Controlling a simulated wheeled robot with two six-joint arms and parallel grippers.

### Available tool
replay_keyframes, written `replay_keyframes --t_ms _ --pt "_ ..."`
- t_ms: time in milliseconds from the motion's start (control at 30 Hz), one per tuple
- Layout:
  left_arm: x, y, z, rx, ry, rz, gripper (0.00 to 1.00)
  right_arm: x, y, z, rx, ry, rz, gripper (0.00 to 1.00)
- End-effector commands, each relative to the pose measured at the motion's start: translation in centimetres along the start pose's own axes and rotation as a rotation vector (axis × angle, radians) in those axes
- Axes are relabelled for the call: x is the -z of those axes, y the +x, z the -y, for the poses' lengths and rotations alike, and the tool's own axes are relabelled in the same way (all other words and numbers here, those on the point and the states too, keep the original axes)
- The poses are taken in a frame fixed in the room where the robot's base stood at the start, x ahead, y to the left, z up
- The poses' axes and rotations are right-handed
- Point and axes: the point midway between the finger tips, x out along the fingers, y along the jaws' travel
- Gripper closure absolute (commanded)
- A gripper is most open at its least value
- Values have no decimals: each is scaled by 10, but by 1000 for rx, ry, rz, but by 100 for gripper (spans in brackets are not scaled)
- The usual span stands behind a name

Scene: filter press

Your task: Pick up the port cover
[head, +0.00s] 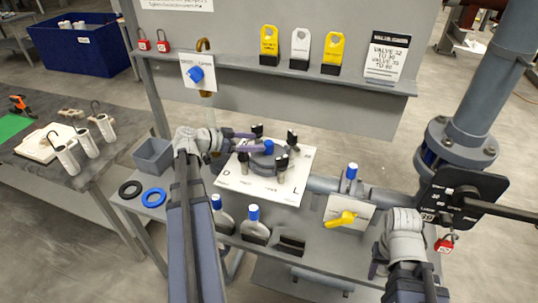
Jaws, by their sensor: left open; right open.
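A round blue-grey cover with a blue knob, which looks like the port cover (262,161), sits at the middle of a white plate (232,182) lettered D and L. Several black-knobbed clamps (281,163) stand around it. My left gripper (260,142) is open, its fingers reaching from the left over the plate to the cover's near-left side. I cannot tell whether they touch it. My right gripper (377,262) is at the lower right, away from the cover, below the yellow valve handle (342,219); its fingers are small and partly hidden.
A grey bin (153,157), a black ring (130,190) and a blue ring (154,197) lie left of the plate. Blue-capped bottles (254,228) stand in front of it. A pipe and a black valve plate (452,195) crowd the right. Tags (300,48) line the shelf behind.

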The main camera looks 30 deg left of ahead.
Motion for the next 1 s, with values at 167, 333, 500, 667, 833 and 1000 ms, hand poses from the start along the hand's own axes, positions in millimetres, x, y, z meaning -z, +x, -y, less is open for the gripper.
replay_keyframes --t_ms 167,333,500,667,833,1000 --pt "-4 17 1 -3 2 0 24 1 10 1 0 0 0 50" --pt "-6 42 2 -3 1 0 24 1 21 2 0 0 0 50" --pt "-3 52 1 -1 1 0 24 1 23 2 0 0 0 50" --pt "-3 51 1 -1 0 0 26 1 22 2 0 0 0 50" --pt "-3 51 1 -1 0 0 45 1 22 2 0 0 0 50" --pt "-3 51 1 -1 0 0 64 1 22 2 0 0 0 50"
